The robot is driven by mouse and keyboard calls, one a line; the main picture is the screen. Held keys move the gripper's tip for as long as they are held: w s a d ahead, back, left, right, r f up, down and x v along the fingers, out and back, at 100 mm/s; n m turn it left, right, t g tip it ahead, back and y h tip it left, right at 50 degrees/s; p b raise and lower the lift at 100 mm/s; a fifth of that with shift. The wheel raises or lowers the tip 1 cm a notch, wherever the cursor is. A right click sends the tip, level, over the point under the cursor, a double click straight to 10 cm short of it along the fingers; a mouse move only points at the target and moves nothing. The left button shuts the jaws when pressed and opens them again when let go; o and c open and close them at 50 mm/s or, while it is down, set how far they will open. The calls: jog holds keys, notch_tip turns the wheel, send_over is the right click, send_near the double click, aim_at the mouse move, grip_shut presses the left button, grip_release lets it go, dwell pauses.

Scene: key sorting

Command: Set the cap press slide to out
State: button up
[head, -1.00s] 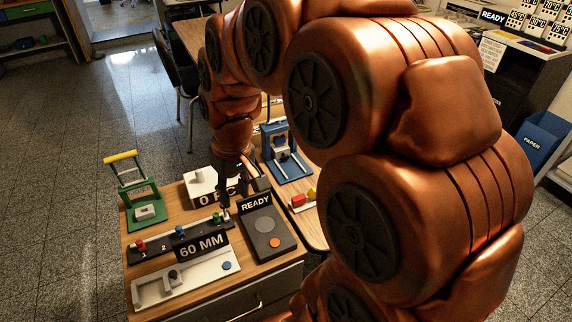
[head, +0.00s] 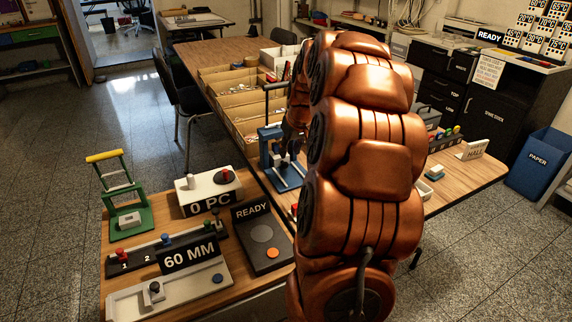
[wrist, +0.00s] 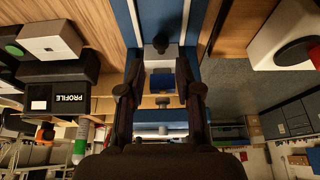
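The cap press is a blue frame (head: 267,140) on a blue base plate (head: 290,182) at the near left end of the long table in the head view. Its pale slide block with a dark knob shows in the wrist view (wrist: 160,44), ahead of my fingers, above a blue block (wrist: 161,81). My gripper (wrist: 163,62) is open, with a dark finger on either side of the press's middle; nothing is held between them. In the head view my gripper (head: 291,150) is at the press, partly hidden by my arm. I cannot tell whether a finger touches the knob.
A white "0 PC" box (head: 203,194) with a red knob, a "READY" pad (head: 251,213), a "60 MM" slide gauge (head: 188,254) and a green press with yellow handle (head: 120,186) stand on the near bench. Cardboard bins (head: 228,95) lie behind the press. A dark "PROFILE" box shows in the wrist view (wrist: 56,98).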

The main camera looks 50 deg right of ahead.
aim_at(286, 163)
jog(key=x, duration=0.7)
jog(key=shift+s+a, duration=0.1)
jog(key=shift+c, duration=0.3)
grip_shut()
